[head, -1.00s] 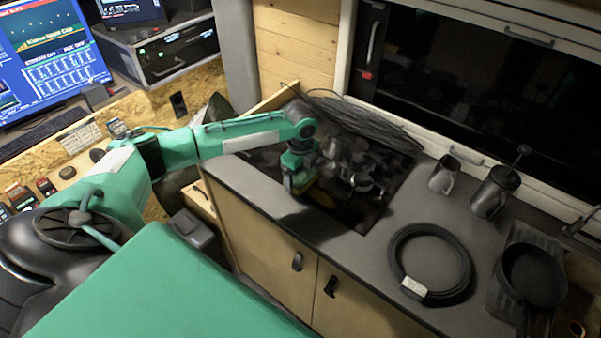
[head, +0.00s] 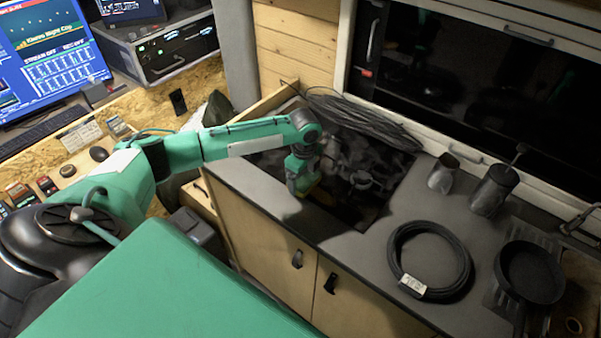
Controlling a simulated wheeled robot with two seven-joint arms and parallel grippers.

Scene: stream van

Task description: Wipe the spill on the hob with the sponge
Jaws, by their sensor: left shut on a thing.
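The hob (head: 352,212) is a dark, glossy panel set in the grey counter, with dark burner parts on it. My left gripper (head: 304,187) is low over its front left part. I cannot tell whether the sponge touches the hob. No spill can be made out on the dark surface; my arm and gripper hide part of it. My right gripper is not in view.
A bundle of dark cables (head: 365,122) lies along the back of the hob. To the right are a metal mug (head: 441,174), a lidded pot (head: 493,190), a black cable coil (head: 407,281) and a frying pan (head: 531,272). The counter's front strip is clear.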

